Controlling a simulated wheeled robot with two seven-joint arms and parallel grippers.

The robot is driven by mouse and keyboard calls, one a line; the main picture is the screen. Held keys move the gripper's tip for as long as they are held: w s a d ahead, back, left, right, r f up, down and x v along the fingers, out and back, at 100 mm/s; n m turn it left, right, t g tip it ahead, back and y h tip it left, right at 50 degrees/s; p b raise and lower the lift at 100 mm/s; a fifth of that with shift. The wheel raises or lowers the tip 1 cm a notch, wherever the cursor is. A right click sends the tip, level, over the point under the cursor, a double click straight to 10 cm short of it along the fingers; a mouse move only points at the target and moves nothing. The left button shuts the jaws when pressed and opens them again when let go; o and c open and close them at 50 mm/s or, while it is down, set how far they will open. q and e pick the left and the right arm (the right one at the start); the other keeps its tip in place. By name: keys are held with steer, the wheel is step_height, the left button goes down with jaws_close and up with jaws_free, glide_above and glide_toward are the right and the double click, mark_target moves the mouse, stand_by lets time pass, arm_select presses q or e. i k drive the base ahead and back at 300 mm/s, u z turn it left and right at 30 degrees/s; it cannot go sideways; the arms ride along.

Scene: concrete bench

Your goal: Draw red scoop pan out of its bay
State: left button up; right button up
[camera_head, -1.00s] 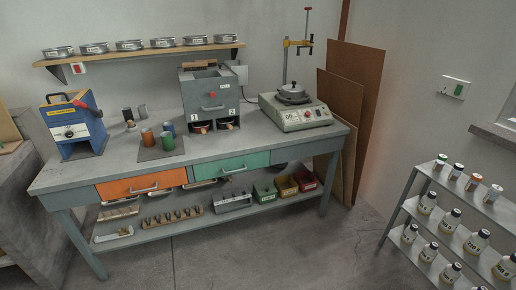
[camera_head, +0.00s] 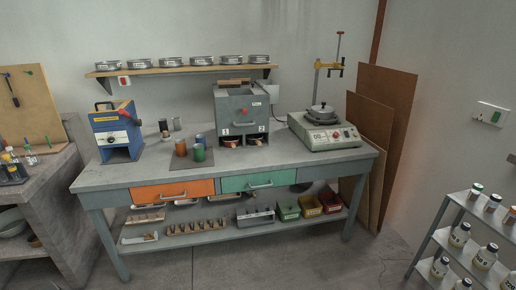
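A small reddish pan (camera_head: 230,143) sits in bay 1, and another reddish-brown pan (camera_head: 256,141) sits in bay 2. Both are small and shaded, so I cannot tell for sure which one is the red scoop pan. Neither of my grippers is in view.
A blue machine (camera_head: 117,131) is at the bench's left end, a hotplate-like device (camera_head: 325,134) with a pan at the right. A bottle rack (camera_head: 470,245) stands at the right. The floor in front is clear.

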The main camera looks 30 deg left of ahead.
mark_target(231, 140)
steer(key=z, duration=0.3)
steer(key=i, duration=2.5)
steer(key=u, duration=0.65)
